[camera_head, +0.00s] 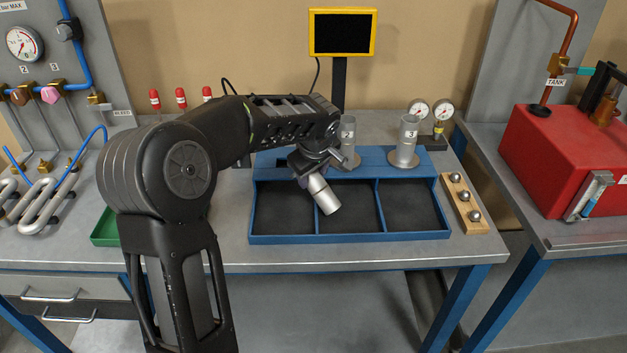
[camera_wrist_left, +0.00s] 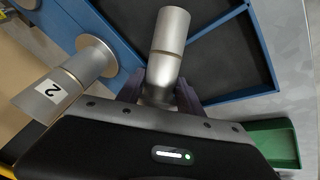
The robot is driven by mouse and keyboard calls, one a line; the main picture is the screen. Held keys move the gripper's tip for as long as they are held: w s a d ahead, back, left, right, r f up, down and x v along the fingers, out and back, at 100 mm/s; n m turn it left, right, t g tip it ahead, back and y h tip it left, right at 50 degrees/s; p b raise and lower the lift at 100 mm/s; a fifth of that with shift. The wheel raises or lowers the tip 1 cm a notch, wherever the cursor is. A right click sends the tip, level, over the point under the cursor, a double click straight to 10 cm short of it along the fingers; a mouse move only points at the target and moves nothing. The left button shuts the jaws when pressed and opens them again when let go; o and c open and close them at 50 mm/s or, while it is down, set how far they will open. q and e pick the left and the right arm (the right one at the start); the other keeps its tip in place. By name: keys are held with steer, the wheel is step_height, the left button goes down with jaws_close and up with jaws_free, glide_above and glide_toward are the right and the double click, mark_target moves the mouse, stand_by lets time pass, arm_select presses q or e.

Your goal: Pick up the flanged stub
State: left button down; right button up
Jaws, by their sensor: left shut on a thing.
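The flanged stub (camera_head: 324,194) is a silvery metal cylinder held by my left gripper (camera_head: 309,168). It hangs tilted, its free end pointing down and right in the head view, over the blue three-compartment tray (camera_head: 275,240) near the left and middle compartments. In the left wrist view the stub (camera_wrist_left: 169,42) sticks out from between the dark fingers of the left gripper (camera_wrist_left: 172,92). I see no flange or label on it; its held end is hidden. My right gripper is in neither view.
Two similar stubs, numbered 2 (camera_head: 347,135) and 3 (camera_head: 408,138), stand upright on the tray's rear blue ledge. A wooden block with steel balls (camera_head: 466,204) lies right of the tray. A green bin (camera_head: 104,230) is to the left. A black screen (camera_head: 342,34) stands behind.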

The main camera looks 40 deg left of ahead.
arm_select(q)
steer(key=shift+r, duration=0.2)
stand_by(0.3)
steer(key=shift+w+a+r, duration=0.1)
steer(key=shift+r, duration=0.15)
step_height(320, 180, up, 9)
steer(key=shift+r+b, duration=0.15)
steer(key=shift+b, duration=0.35)
stand_by(0.5)
